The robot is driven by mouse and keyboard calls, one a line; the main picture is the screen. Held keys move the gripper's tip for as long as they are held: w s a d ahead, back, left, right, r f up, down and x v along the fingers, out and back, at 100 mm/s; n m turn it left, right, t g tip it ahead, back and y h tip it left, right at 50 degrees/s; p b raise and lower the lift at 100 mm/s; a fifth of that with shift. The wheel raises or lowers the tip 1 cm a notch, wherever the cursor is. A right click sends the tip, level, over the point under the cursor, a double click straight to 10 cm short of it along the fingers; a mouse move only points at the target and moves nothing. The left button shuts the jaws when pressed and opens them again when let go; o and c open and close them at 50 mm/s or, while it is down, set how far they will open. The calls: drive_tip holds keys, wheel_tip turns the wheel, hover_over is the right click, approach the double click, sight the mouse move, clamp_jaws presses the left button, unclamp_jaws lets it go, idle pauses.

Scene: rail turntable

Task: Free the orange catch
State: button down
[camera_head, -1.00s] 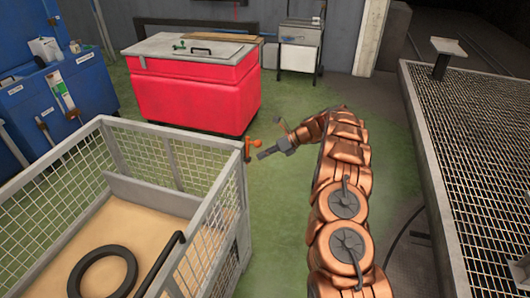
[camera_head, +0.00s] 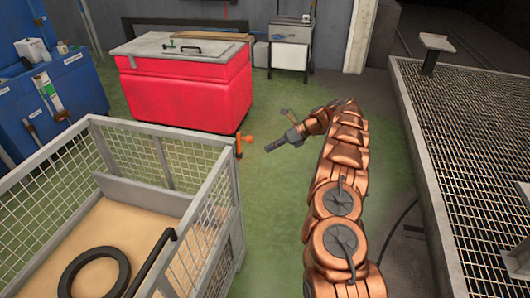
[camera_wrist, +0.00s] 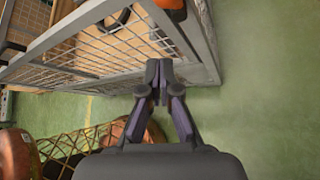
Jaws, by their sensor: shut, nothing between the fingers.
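In the wrist view my closed fingertips (camera_wrist: 160,66) show in front of the cage's mesh side and grey frame (camera_wrist: 205,50). An orange-brown part is cut off at the top edge there; I cannot tell whether it is the catch.
The cage holds a black ring (camera_head: 95,272) and a black bar on a tan floor. A red chest (camera_head: 185,92) stands behind it. A grated platform (camera_head: 460,130) lies to the right. Green floor (camera_head: 275,210) is open between cage and arm.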

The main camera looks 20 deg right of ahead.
drive_tip(key=d, duration=0.3)
drive_tip(key=shift+s+d+r+b, duration=0.1)
drive_tip(key=shift+d+r+b, duration=0.2)
drive_tip(key=shift+r+b, duration=0.05)
idle(0.4)
drive_tip(key=s+a+r+n+g+h, duration=0.1)
drive_tip(key=s+a+r+n+g, duration=0.1)
drive_tip(key=s+a+r+n, duration=0.45)
drive_tip(key=s+a+r+n+g, duration=0.2)
drive_tip(key=s+a+r+n, duration=0.2)
drive_tip(key=a+r, duration=0.6)
drive_tip(key=s+a+n+h, duration=0.2)
drive_tip(key=s+a+n, duration=0.2)
drive_tip(key=s+a, duration=0.3)
drive_tip(key=s+r+n+g+h, duration=0.15)
drive_tip(key=s+n+h, duration=0.4)
drive_tip(key=s, duration=1.25)
drive_tip(key=s+d+f+n, duration=0.1)
drive_tip(key=s+n, duration=0.1)
drive_tip(key=s, duration=0.4)
drive_tip(key=s+d+f+n+h, duration=0.1)
drive_tip(key=s+d+f+n, duration=0.1)
drive_tip(key=s, duration=0.4)
drive_tip(key=s+d+f+n+h, duration=0.1)
drive_tip(key=s+d+n, duration=0.1)
drive_tip(key=s+n, duration=0.2)
drive_tip(key=shift+s+f, duration=0.3)
drive_tip(key=shift+s, duration=0.8)
